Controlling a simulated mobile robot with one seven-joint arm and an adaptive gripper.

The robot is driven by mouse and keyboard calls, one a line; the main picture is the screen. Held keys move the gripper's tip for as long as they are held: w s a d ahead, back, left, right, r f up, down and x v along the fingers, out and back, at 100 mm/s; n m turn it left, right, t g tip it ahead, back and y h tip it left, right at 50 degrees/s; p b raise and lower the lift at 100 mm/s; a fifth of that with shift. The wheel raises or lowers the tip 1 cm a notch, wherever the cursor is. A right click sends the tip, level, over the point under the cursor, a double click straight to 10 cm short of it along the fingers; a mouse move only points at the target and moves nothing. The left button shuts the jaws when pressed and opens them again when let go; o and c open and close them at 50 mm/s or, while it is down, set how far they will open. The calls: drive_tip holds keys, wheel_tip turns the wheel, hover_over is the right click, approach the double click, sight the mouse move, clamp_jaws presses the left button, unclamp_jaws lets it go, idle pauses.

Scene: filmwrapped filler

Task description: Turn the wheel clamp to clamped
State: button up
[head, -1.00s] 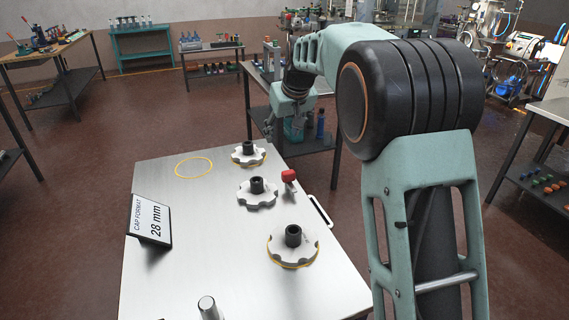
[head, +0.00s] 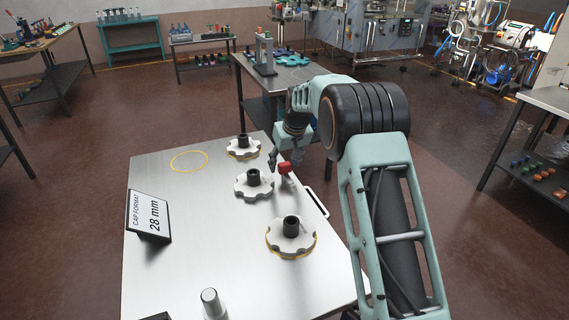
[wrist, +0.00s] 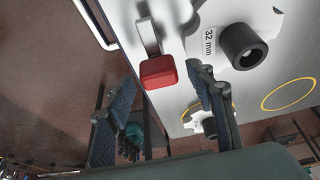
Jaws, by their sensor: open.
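The wheel clamp has a red block handle (head: 285,168) and stands at the right edge of the metal tabletop, just right of the middle star wheel (head: 254,190). In the wrist view the red handle (wrist: 159,72) sits on a grey metal lever (wrist: 148,36). That star wheel, labelled 32 mm, has a black hub (wrist: 243,46). My gripper (head: 286,157) is open and close to the handle, on its far side in the head view. In the wrist view its fingertips (wrist: 160,78) appear on either side of the handle; I cannot tell whether they touch it.
A far star wheel (head: 243,153) and a near one (head: 291,247) stand on the tabletop (head: 185,255). A sign reading 28 mm (head: 149,217) is at left, behind a metal post (head: 211,303). A side handle (head: 318,203) runs along the right edge.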

drive_tip(key=shift+w+a+f, duration=0.1)
drive_tip(key=shift+f, duration=0.25)
drive_tip(key=shift+c, duration=0.5)
drive_tip(key=c, duration=1.1)
drive_tip(key=shift+o, duration=0.2)
